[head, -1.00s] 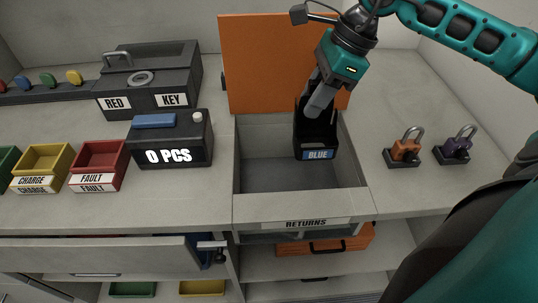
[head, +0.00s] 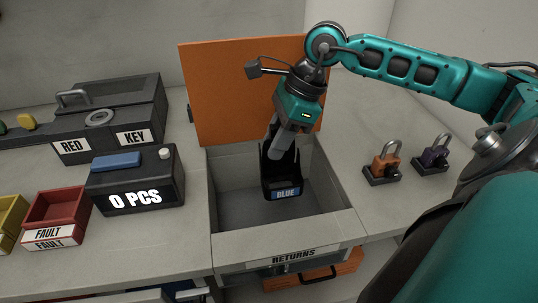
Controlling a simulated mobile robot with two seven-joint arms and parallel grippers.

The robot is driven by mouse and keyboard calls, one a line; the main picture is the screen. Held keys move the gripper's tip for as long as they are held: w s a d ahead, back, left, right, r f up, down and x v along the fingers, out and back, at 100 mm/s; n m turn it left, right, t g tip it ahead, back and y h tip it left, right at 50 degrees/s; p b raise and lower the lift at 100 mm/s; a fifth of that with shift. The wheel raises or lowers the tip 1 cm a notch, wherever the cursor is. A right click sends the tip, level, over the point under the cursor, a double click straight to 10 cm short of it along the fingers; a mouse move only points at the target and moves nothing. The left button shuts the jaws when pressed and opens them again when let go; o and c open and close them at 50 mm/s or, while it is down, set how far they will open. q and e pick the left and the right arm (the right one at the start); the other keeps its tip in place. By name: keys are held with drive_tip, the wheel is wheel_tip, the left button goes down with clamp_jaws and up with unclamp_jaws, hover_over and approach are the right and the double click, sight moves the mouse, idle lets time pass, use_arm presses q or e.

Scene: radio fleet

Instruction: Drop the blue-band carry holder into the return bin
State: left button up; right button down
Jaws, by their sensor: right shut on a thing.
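The blue-band carry holder (head: 284,184) is a black holder with a blue label reading BLUE. My right gripper (head: 275,140) is shut on its upper part and holds it upright over the return bin. The return bin (head: 318,228) is a grey box sunk in the counter, with a RETURNS label on its front. Its orange lid (head: 232,90) stands open at the back. The holder's lower end appears inside the bin's opening, and grey bin floor shows around it. I cannot tell whether it touches the floor. My left gripper is not in view.
Left of the bin stand a black box labelled 0 PCS (head: 136,188), a RED KEY box (head: 110,120) and a red FAULT tray (head: 57,215). Right of it stand an orange padlock (head: 385,165) and a purple padlock (head: 434,156).

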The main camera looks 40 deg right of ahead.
drive_tip(key=c, duration=1)
unclamp_jaws()
drive_tip(key=shift+o, duration=1.2)
drive_tip(key=b+v, duration=0.1)
drive_tip(key=v, duration=1.2)
drive_tip(key=shift+d+f, duration=0.1)
